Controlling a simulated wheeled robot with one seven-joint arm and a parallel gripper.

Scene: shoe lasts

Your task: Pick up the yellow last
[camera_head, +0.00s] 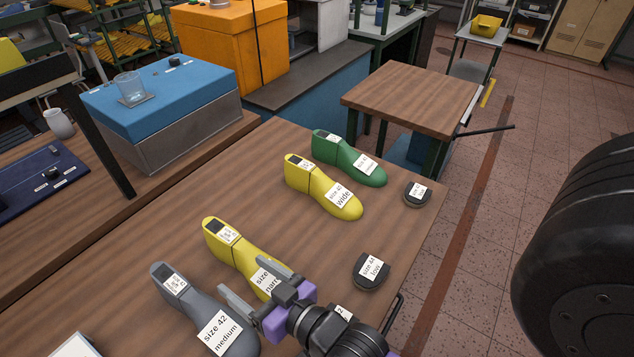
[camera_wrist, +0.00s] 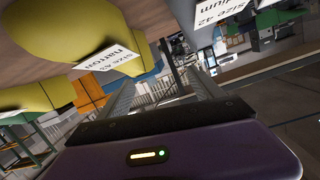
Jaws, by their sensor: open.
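Two yellow lasts lie on the wooden table. The nearer yellow last (camera_head: 233,240) has a label reading "narrow"; its toe is partly hidden behind my gripper. The farther yellow last (camera_head: 318,187) is labelled "wide". My gripper (camera_head: 252,293) is open, its fingers at the toe end of the nearer yellow last. In the wrist view the narrow yellow last (camera_wrist: 60,35) fills the upper left, with its label in sight. The gripper fingers (camera_wrist: 165,95) point away from the camera with nothing seen between them. I cannot tell whether they touch the last.
A grey last (camera_head: 180,298) labelled "size 42 medium" lies left of my gripper. A green last (camera_head: 345,157) lies beyond the wide yellow one. Dark heel pieces (camera_head: 372,271) and (camera_head: 417,194) lie near the right edge. A blue box (camera_head: 160,95) stands at the back left.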

